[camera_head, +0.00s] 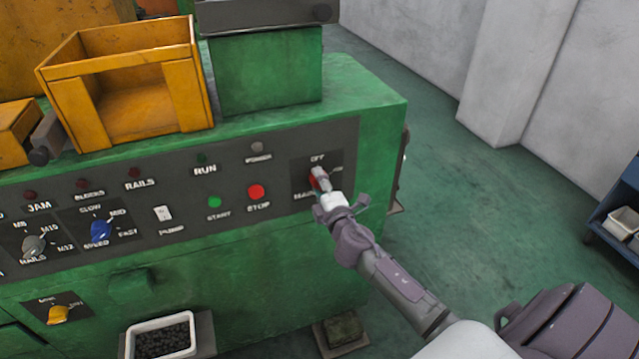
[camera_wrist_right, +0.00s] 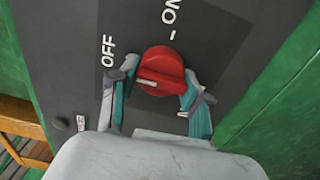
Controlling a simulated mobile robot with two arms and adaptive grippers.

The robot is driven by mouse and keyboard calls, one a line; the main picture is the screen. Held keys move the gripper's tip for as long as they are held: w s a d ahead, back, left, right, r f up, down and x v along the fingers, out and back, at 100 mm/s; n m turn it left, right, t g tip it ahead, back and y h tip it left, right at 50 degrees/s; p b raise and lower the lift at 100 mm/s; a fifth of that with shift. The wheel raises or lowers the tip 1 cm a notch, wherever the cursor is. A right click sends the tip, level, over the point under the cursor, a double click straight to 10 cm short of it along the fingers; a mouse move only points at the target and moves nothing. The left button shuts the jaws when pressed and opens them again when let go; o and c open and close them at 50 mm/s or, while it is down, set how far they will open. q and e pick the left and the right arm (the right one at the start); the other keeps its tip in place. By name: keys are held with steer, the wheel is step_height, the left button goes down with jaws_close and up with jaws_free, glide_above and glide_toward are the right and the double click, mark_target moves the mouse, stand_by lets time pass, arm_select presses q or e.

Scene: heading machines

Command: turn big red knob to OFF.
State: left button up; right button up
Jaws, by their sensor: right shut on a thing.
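The big red knob (camera_wrist_right: 162,68) sits on a dark plate with OFF and ON printed beside it. In the right wrist view OFF is to its left and ON is above it. A white mark on the knob's face lies toward its left side, where OFF is. My right gripper (camera_wrist_right: 153,95) has one finger on each side of the knob and is shut on it. In the head view my right gripper (camera_head: 322,184) reaches the panel's right end and hides most of the knob (camera_head: 314,182), with OFF just above. My left gripper is not in view.
The green machine's panel (camera_head: 180,195) carries a red stop button (camera_head: 256,192), a green start button (camera_head: 214,202), a blue speed knob (camera_head: 101,230) and several lamps. A yellow bin (camera_head: 125,90) stands on top. Open floor (camera_head: 450,200) lies right of the machine.

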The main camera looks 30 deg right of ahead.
steer(key=o, duration=1.2)
steer(key=shift+c, duration=0.2)
steer(key=v, duration=1.2)
steer(key=shift+f, duration=0.15)
